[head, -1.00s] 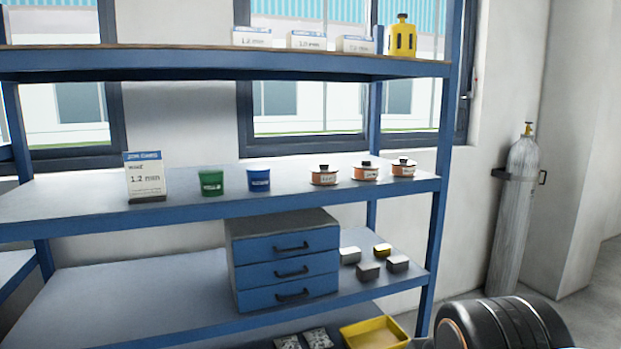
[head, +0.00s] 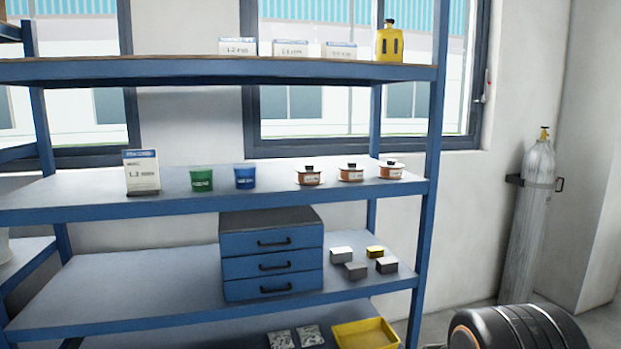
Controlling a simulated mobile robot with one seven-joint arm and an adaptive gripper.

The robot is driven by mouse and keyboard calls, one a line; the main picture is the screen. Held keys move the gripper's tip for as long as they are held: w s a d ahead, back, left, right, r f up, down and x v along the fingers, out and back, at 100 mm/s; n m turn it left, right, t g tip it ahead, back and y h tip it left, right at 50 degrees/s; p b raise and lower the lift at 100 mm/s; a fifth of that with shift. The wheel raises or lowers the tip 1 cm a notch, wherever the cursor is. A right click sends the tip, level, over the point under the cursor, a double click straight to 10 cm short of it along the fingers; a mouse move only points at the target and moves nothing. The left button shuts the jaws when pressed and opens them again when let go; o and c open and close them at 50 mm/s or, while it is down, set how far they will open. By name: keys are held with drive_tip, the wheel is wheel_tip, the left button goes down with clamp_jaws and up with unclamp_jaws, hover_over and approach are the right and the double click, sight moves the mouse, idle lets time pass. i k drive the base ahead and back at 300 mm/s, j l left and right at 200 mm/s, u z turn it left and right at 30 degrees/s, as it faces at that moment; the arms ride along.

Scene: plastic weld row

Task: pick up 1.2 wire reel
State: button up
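Three copper-orange wire reels with black tops stand upright in a row at the right end of the middle shelf in the head view: the left reel (head: 309,177), the middle reel (head: 351,173) and the right reel (head: 391,171). Their labels are too small to read, so I cannot tell which is 1.2. A white card sign (head: 142,172) that seems to read 1.2 stands at the left of the same shelf. My gripper is not in view.
The blue shelf unit (head: 425,215) has a green cup (head: 201,179) and a blue cup (head: 245,177) left of the reels. A drawer box (head: 272,262) and small blocks are below; white boxes and a yellow bottle (head: 390,42) above. A gas cylinder (head: 531,215) stands right.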

sight(309, 176)
drive_tip(key=l+u, duration=0.1)
drive_tip(key=l, duration=0.25)
drive_tip(key=i+l, duration=0.15)
drive_tip(key=l, duration=0.25)
drive_tip(key=i+l+u, duration=0.3)
drive_tip(key=i+l, duration=0.2)
drive_tip(key=l, duration=0.2)
